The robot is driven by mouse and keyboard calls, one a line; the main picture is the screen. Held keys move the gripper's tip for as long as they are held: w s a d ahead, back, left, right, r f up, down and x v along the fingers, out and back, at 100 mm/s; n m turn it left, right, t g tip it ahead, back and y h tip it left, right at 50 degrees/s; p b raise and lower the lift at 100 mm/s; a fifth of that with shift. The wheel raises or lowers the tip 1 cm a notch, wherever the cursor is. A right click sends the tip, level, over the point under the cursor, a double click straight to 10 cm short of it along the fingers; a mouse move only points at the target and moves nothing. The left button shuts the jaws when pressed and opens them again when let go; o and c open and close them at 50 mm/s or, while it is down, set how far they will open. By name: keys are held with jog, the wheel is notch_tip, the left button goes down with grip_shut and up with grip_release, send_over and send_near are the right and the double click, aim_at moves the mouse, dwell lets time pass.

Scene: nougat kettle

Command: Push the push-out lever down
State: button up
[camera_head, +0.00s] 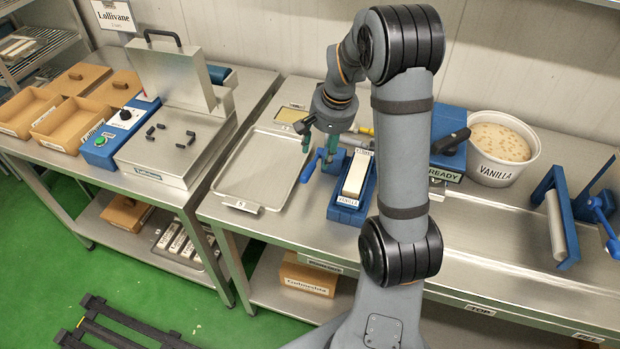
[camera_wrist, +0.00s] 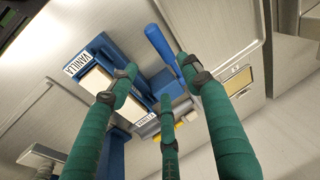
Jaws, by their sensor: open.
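The push-out lever, a rounded blue bar (camera_head: 311,165), juts out at the left side of a blue mould (camera_head: 345,212). It also shows in the wrist view (camera_wrist: 160,45), where it slants between the tips of two fingers. A white bar (camera_head: 356,175) lies in the mould's channel, with a VANILLA label at the front end. My gripper (camera_head: 319,146) has green fingers spread open with nothing between them. It hangs just above and behind the lever; I cannot tell whether a finger touches it. The gripper also shows in the wrist view (camera_wrist: 158,80).
An empty metal tray (camera_head: 258,168) lies left of the lever. A vanilla tub (camera_head: 502,150) and a blue READY unit (camera_head: 449,140) stand to the right. A yellow part (camera_head: 366,130) sits behind the mould. A blue-framed roller (camera_head: 556,225) stands at far right.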

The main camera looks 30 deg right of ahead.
aim_at(310, 173)
jog(key=a+f, duration=0.1)
jog(key=f, duration=0.1)
jog(key=f+m+p, duration=0.1)
jog(key=f, duration=0.2)
jog(key=w+a+f+m+g+y, duration=0.1)
jog(key=f, duration=0.2)
jog(key=shift+a+f, duration=0.1)
jog(key=shift+a, duration=0.25)
jog(key=shift+c, duration=0.7)
grip_shut()
